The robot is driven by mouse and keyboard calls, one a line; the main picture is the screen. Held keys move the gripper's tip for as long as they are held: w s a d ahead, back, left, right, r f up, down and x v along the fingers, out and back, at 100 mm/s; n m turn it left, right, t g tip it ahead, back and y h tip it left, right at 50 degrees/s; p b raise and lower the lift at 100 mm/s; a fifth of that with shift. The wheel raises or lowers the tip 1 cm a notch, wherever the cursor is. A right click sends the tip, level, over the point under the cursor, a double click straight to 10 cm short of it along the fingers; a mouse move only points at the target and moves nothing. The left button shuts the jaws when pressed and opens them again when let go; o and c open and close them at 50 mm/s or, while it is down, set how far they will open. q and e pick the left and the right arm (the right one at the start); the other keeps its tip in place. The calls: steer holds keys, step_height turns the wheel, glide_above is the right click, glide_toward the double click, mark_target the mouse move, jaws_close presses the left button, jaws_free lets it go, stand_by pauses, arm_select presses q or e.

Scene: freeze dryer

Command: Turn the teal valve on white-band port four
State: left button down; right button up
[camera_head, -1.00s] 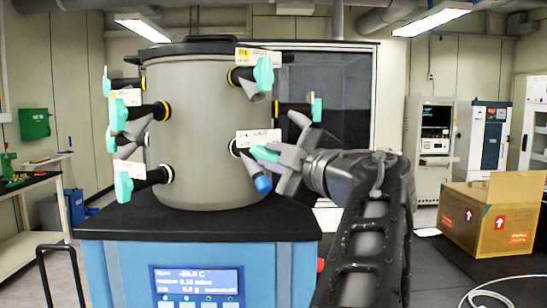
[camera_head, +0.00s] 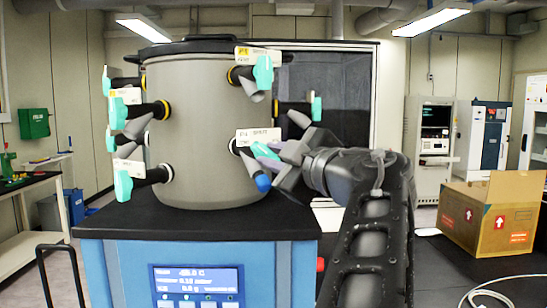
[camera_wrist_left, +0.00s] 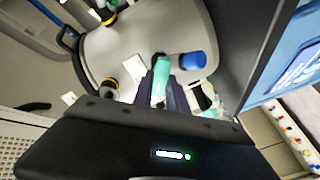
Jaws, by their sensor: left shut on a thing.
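The teal valve (camera_head: 264,152) sits on the front right port of the grey drum (camera_head: 203,110). That port has a white band (camera_head: 235,147) and a label (camera_head: 258,134) that seems to read P-4. My left gripper (camera_head: 275,151) reaches it from the right and is shut on the teal valve handle. In the left wrist view, the teal handle (camera_wrist_left: 160,82) lies between the two dark fingers of the left gripper (camera_wrist_left: 162,88). The fingers partly hide the handle and port. A blue-tipped grey spout (camera_head: 263,183) hangs just below. My right gripper is not in view.
Another teal valve (camera_head: 263,74) on a yellow-band port is above, and several more line the drum's left side. The drum stands on a black-topped blue cabinet (camera_head: 200,225) with a display (camera_head: 196,281). A cardboard box (camera_head: 490,215) is at the right.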

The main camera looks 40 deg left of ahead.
arm_select(q)
steer(key=shift+m, duration=1.2)
steer(key=m, duration=0.3)
steer(key=shift+m, duration=0.3)
steer(key=m, duration=0.6)
steer(key=shift+s+p, duration=0.1)
steer(key=shift+p, duration=0.25)
steer(key=m+p, duration=0.1)
steer(key=m, duration=0.4)
steer(key=shift+r+m, duration=0.1)
steer(key=shift+m, duration=0.3)
steer(key=m+p, duration=0.1)
steer(key=m, duration=0.3)
steer(key=c, duration=1.3)
jaws_free()
steer(key=shift+d, duration=0.1)
